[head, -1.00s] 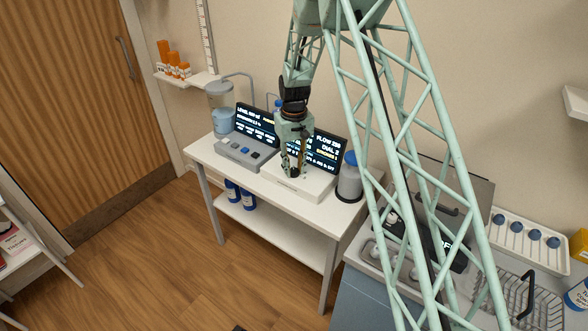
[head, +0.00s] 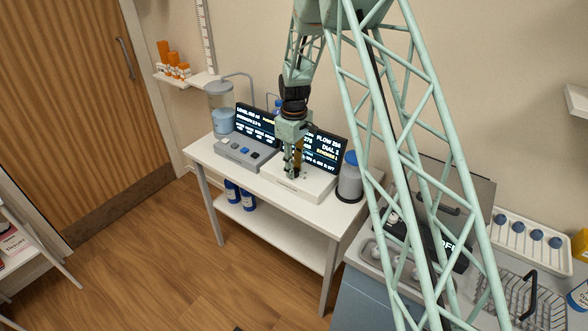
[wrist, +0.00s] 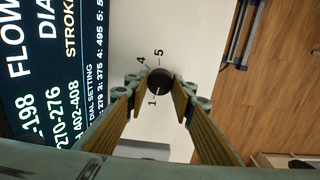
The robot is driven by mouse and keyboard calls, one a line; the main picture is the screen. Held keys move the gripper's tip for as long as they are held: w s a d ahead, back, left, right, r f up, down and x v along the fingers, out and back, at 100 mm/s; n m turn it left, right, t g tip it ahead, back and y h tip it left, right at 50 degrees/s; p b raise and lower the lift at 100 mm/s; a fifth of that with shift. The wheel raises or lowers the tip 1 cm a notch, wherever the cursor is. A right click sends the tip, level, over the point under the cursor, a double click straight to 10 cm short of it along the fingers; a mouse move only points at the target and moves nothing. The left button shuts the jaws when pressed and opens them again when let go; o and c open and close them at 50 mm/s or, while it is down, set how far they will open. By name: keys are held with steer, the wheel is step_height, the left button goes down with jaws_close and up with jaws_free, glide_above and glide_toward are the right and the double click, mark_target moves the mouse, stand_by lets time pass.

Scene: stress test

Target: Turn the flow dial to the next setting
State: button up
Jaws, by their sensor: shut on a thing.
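The flow dial (wrist: 160,80) is a round black knob on a white panel in the wrist view. A white mark on it lies toward the printed 1; the numbers 4 and 5 show on its far side. My gripper (wrist: 159,92) has its two ribbed fingers on either side of the knob, shut on it. In the head view my gripper (head: 293,172) reaches down to the white flow unit (head: 305,188) and hides the dial. The flow screen (head: 328,150) behind it appears to read DIAL 1; my gripper covers part of it.
A grey console (head: 240,153) with buttons and its own screen stands left of the flow unit. A grey bottle with a blue cap (head: 349,180) stands close on the right. A clear tank (head: 221,118) is at the back left. The table's front edge (head: 262,196) is near.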

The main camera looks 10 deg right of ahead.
stand_by(0.4)
steer(key=o, duration=0.9)
steer(key=shift+r, duration=0.1)
step_height(320, 180, up, 12)
steer(key=shift+f, duration=0.1)
stand_by(0.3)
stand_by(0.3)
